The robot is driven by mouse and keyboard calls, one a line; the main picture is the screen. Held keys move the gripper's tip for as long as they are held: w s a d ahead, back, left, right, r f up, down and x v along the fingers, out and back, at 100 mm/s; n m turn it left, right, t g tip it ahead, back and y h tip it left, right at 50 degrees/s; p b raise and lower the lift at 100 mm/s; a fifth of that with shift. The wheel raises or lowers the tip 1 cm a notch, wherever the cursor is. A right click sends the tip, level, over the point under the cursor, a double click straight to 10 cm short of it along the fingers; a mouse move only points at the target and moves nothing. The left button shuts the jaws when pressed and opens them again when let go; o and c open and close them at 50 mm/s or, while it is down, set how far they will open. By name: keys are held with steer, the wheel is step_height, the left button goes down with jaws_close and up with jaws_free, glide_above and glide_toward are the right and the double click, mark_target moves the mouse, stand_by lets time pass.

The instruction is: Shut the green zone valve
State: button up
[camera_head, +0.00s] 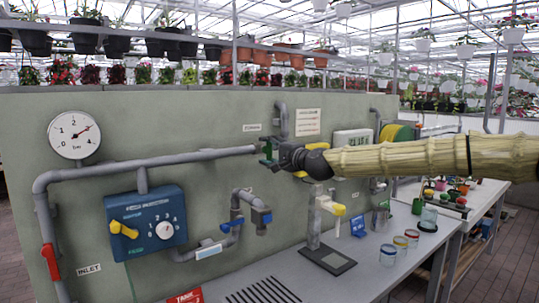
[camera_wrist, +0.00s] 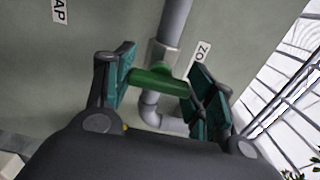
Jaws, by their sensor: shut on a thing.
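The green zone valve (camera_head: 267,149) sits on the grey pipe on the panel, partly hidden by my gripper (camera_head: 275,157) in the head view. In the wrist view its green handle (camera_wrist: 160,82) lies across the pipe, between the two teal-padded fingers of my gripper (camera_wrist: 163,78). My gripper is shut on the handle. The left finger meets the handle's left end, and the right finger is by its right end.
A pressure gauge (camera_head: 74,134), a blue control box (camera_head: 146,222) and a red valve lever (camera_head: 50,262) are at the left.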

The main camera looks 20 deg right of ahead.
stand_by(0.4)
steer(key=o, duration=1)
steer(key=shift+v, duration=6)
steer(key=shift+d, duration=0.1)
